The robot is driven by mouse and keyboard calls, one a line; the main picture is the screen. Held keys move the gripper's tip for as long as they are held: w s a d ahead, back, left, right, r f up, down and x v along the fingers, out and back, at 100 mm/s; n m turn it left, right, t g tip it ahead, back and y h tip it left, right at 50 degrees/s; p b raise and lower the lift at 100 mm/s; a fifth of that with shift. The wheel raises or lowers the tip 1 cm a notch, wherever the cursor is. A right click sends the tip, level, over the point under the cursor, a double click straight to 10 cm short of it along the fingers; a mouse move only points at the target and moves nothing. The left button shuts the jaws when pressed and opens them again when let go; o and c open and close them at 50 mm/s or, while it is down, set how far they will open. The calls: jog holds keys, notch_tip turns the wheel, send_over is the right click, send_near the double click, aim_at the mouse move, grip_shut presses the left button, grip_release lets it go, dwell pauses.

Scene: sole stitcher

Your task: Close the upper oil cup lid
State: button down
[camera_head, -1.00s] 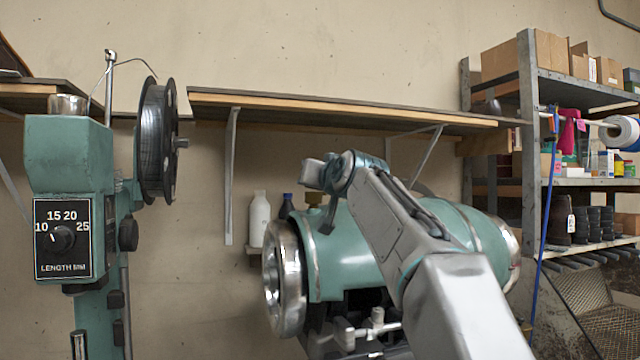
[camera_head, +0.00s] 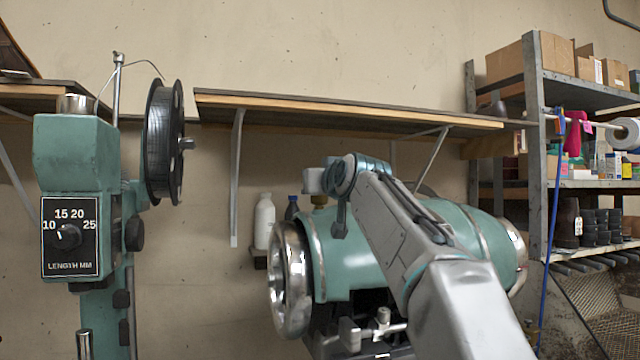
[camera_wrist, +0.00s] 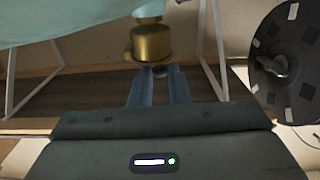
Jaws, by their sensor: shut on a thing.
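The brass oil cup (camera_wrist: 152,43) is close ahead of my gripper in the wrist view, where the green machine body appears above it. In the head view the cup (camera_head: 320,200) shows small on top of the green body, partly hidden by my wrist. My gripper (camera_wrist: 160,77) has both fingers at the rim end of the cup. It is shut on a small dark rounded piece (camera_wrist: 160,71) beside the rim, which looks like part of the lid. I cannot tell the lid's angle. In the head view my gripper (camera_head: 312,181) is just above the cup, its fingers unclear.
The green machine body (camera_head: 365,250) lies below my arm. A thread spool (camera_head: 164,143) and a green column with a length dial (camera_head: 68,236) stand left. A wall shelf (camera_head: 350,108) runs behind. White (camera_head: 264,222) and dark (camera_head: 291,208) bottles stand behind the machine.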

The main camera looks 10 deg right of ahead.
jog(key=c, duration=1.4)
grip_release()
jog(key=shift+s, duration=0.1)
jog(key=s+d+b, duration=0.1)
jog(key=s, duration=0.3)
jog(key=s+b, duration=0.2)
jog(key=s, duration=0.3)
jog(key=s+d+b, duration=0.1)
jog(key=s+b, duration=0.1)
jog(key=s, duration=0.2)
jog(key=shift+s+d, duration=0.2)
jog(key=shift+d, duration=0.15)
